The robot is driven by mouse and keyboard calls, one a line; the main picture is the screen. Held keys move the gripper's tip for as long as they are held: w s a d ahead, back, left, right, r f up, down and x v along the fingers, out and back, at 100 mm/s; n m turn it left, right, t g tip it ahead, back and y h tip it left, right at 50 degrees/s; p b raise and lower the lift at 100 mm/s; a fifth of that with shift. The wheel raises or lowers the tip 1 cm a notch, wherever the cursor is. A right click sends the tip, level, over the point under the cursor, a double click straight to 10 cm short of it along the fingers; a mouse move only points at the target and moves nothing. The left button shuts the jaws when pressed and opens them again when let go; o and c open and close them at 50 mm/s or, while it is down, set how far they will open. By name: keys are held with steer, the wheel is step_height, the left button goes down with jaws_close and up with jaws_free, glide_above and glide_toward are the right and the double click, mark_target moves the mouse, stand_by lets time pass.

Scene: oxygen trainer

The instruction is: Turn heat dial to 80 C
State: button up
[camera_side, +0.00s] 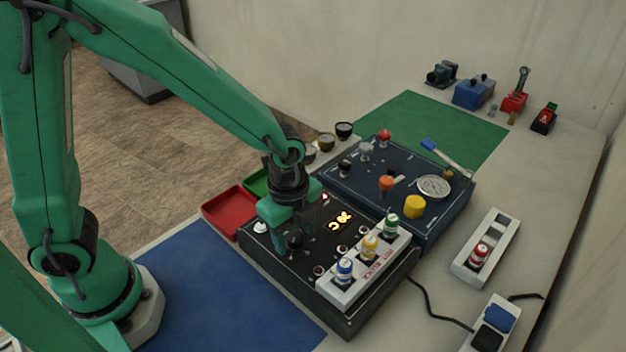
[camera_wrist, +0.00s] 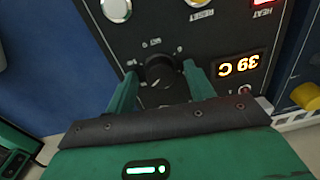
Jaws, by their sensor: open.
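The heat dial is a black round knob (camera_wrist: 160,70) on the dark control box, with pale scale marks around it. In the wrist view it sits between the two green fingers of my gripper (camera_wrist: 161,85), which are open on either side of it. I cannot tell whether either finger touches the knob. A lit orange display (camera_wrist: 240,65) beside the dial appears upside down and reads 39 C. In the side view my gripper (camera_side: 298,238) is low over the control box (camera_side: 285,272), and the display (camera_side: 340,220) is just right of it.
A white rack (camera_side: 345,290) with blue, yellow and green capped vials lies along the box's right side. A dark blue panel (camera_side: 345,185) with knobs and a gauge stands behind. Red tray (camera_side: 228,212) is at left. The blue mat (camera_side: 215,295) is clear.

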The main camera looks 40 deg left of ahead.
mark_target(293, 237)
steer(key=shift+r, duration=0.1)
steer(key=shift+s+r, duration=0.15)
steer(key=shift+r, duration=3.65)
steer(key=shift+a, duration=0.1)
steer(key=shift+a+r+n, duration=0.4)
steer(key=shift+r+n, duration=0.05)
steer(key=shift+n, duration=0.05)
steer(key=s+a+r+n+t, duration=0.2)
steer(key=s+a+r+n, duration=0.2)
steer(key=a+n, duration=0.3)
steer(key=s+a+r+n+t, duration=0.3)
steer(key=s+a+r+n, duration=0.2)
steer(key=n, duration=0.5)
steer(key=shift+a+r+n, duration=0.25)
steer(key=shift+a+n, duration=0.15)
steer(key=shift+a, duration=0.55)
